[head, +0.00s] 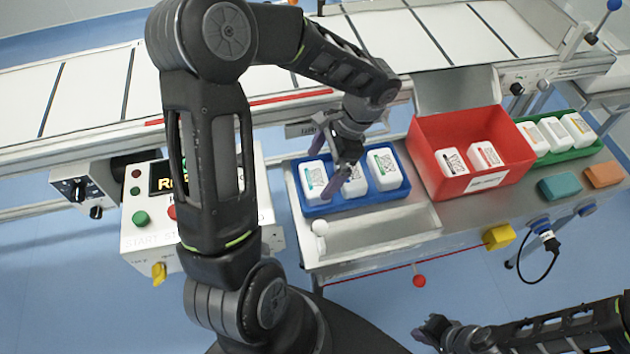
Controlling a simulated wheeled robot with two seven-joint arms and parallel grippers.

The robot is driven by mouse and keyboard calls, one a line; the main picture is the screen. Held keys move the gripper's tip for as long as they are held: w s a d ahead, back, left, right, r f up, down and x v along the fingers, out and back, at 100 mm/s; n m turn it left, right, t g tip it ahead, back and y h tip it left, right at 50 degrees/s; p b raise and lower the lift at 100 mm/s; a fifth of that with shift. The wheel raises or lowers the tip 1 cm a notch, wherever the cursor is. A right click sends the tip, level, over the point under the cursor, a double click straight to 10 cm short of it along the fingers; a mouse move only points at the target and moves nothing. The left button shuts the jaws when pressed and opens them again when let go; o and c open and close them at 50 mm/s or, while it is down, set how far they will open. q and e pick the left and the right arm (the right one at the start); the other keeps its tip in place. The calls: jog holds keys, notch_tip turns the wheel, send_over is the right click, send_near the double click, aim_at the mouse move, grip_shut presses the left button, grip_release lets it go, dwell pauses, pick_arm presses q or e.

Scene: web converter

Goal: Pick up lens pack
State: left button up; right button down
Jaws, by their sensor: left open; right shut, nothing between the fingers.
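A blue tray (398,196) on the steel table holds three white lens packs with printed labels: a left one (313,178), a middle one (356,184) and a right one (385,168). My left gripper (342,182) is open and points down over the tray, at the left and middle packs. It partly hides the middle pack. I cannot tell whether its fingers touch a pack. My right gripper (430,328) is shut and empty at the bottom right, well away from the tray.
A red bin (425,142) with two white packs stands right of the blue tray. Beyond it is a green tray (568,155) with three packs. A teal block (560,186) and an orange block (604,174) lie in front. A control box (150,225) stands left; a conveyor (95,90) runs behind.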

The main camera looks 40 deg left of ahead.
aim_at(316, 178)
pick_arm(q)
jog(key=x, duration=0.4)
jog(key=shift+s+f, duration=0.1)
dwell(0.4)
jog(key=c, duration=1.2)
